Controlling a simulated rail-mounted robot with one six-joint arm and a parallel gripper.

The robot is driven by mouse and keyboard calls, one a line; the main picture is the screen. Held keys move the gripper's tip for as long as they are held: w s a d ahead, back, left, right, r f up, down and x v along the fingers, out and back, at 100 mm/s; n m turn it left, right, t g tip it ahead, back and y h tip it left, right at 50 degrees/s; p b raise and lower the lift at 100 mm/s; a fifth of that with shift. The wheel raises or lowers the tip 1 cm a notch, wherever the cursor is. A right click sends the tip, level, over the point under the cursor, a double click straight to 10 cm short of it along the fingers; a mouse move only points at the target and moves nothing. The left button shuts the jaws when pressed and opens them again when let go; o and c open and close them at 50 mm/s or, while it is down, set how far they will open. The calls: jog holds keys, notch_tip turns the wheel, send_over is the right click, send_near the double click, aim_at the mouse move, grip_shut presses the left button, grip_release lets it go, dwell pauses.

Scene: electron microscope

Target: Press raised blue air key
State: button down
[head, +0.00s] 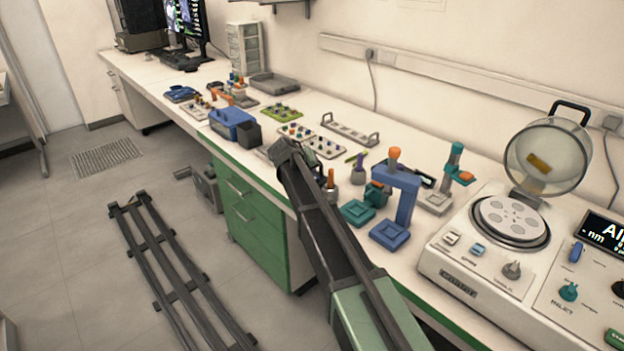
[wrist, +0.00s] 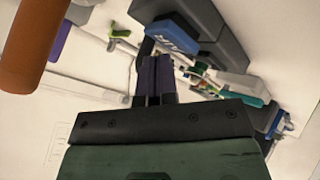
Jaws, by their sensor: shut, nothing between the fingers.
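A small blue key (head: 478,250) stands up from the front panel of the white coating machine (head: 440,262), right of a similar white key (head: 451,239). Its label is too small to read. My gripper (wrist: 153,75) shows in the wrist view with its two dark fingers together and nothing held. In the head view my arm reaches to the bench well left of the machine, and the gripper itself cannot be made out there.
A blue stand (head: 397,190), a teal-and-orange stand (head: 455,175) and square trays stand between my arm and the machine. An orange handle (wrist: 35,40) is close to the wrist camera. A round clear lid (head: 545,155) stands raised behind the machine's disc.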

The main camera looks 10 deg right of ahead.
jog(key=shift+f+b, duration=0.6)
jog(key=shift+b, duration=0.05)
dwell(0.6)
dwell(0.3)
jog(key=shift+r+p, duration=1.05)
jog(key=shift+p, duration=0.05)
notch_tip(320, 180, up, 5)
jog(key=p, duration=0.5)
jog(key=shift+r, duration=0.1)
